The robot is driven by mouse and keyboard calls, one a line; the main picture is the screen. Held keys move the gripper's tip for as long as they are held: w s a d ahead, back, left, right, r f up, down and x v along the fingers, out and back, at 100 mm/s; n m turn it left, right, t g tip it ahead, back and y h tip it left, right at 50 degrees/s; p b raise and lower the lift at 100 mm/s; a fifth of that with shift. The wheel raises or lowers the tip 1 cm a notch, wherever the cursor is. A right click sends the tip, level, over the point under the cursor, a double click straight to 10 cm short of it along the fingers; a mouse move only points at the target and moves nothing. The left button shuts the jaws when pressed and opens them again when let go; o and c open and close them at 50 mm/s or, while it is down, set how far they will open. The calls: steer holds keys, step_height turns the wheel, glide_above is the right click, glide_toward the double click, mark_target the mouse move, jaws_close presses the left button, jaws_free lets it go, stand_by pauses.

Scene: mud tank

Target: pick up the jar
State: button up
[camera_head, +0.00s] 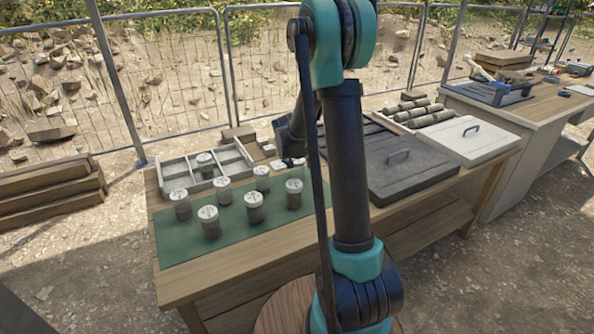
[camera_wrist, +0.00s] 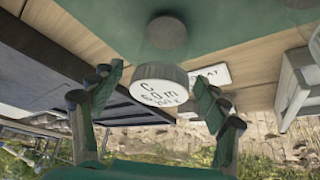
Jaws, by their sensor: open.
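Several grey jars with white lettered lids stand on the green mat (camera_head: 175,247) in the head view, including a front jar (camera_head: 209,222) and a right-hand jar (camera_head: 294,195). In the wrist view one jar's lettered white lid (camera_wrist: 160,85) shows between the spread fingers of my gripper (camera_wrist: 158,88). The gripper is open, with a gap visible on both sides of the lid. My arm hides part of the table in the head view, so which jar this is cannot be told for sure.
A divided grey tray (camera_head: 190,168) behind the mat holds one jar (camera_head: 205,164). A dark lidded box (camera_head: 400,165) and a pale lid (camera_head: 465,140) with handles stand to the right. A white card (camera_wrist: 210,76) lies beside the mat. The mat's front is clear.

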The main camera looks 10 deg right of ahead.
steer(key=c, duration=1.4)
steer(key=shift+c, duration=0.4)
steer(key=shift+r, duration=0.2)
